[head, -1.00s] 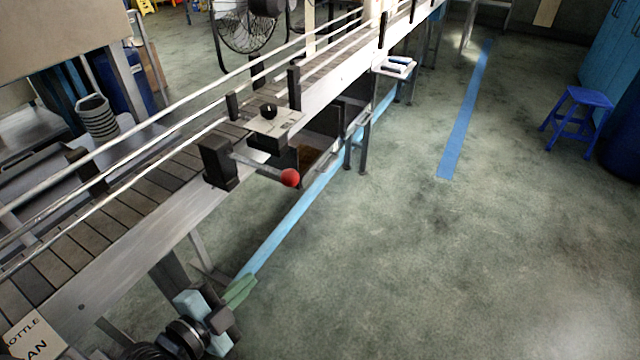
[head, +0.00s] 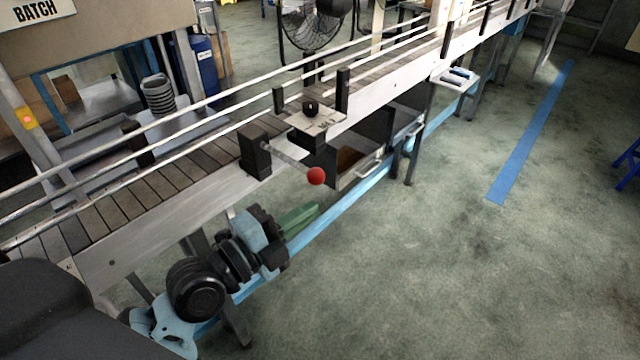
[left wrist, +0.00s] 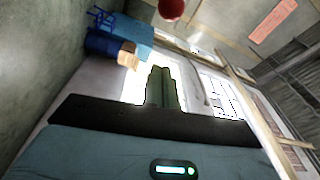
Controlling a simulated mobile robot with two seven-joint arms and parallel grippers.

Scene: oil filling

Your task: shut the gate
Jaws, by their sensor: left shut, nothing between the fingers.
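A lever with a red ball knob (head: 316,176) sticks out from a black block (head: 255,150) on the near side of the conveyor. Its rod points out toward the floor, slightly down. I take it for the gate's handle; no gate panel can be made out. My left gripper (head: 308,214), with green fingers, is shut and empty. In the head view it shows just below the red knob, apart from it. In the left wrist view the shut fingers (left wrist: 162,88) point up the picture, and the red knob (left wrist: 171,8) is at the top edge. My right gripper is not in view.
The slatted conveyor (head: 108,212) with pale guard rails runs from lower left to upper right. Under it are an open-fronted bin (head: 358,160) and metal legs. A small plate with a black knob (head: 310,108) sits beyond the lever.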

